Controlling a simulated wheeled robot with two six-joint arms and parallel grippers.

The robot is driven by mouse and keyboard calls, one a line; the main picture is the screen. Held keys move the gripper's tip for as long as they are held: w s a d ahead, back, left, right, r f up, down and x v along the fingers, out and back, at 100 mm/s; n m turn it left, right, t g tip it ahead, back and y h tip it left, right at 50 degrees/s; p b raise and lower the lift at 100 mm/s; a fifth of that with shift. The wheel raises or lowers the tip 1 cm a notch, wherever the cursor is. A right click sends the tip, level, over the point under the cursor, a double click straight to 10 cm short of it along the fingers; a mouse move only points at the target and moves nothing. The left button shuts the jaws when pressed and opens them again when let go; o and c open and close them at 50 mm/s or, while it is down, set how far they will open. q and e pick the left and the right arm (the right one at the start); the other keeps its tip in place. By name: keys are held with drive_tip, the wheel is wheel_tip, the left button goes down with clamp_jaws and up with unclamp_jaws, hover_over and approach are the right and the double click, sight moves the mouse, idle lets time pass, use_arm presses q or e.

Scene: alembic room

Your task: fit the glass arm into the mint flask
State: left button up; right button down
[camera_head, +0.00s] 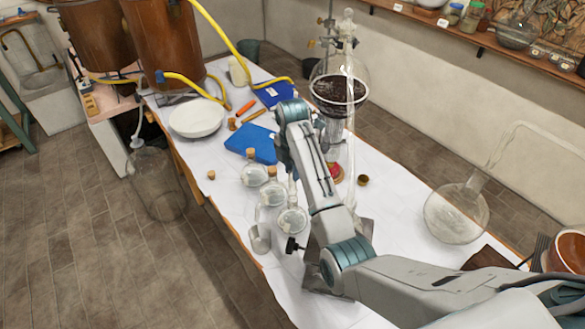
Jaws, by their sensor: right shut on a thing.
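A glass vessel of dark matter (338,92), which seems to be the mint flask, stands clamped upright at the back; a clear glass piece rises above it. A thin clear glass tube (351,165) runs down below it, partly behind my right arm. My right gripper (285,165) is over the small flasks. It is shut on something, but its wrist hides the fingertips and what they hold. My left gripper is out of view.
Several small corked flasks (253,174) stand left of my right arm. A blue flat object (250,142), a white bowl (196,118) and loose corks lie on the white table (400,205). Copper vessels (165,45) with yellow hoses stand at the back left.

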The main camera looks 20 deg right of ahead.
drive_tip(key=shift+s+f, duration=0.1)
drive_tip(key=shift+f, duration=1.85)
idle(3.0)
drive_tip(key=c, duration=0.8)
unclamp_jaws()
drive_tip(key=shift+o, duration=0.2)
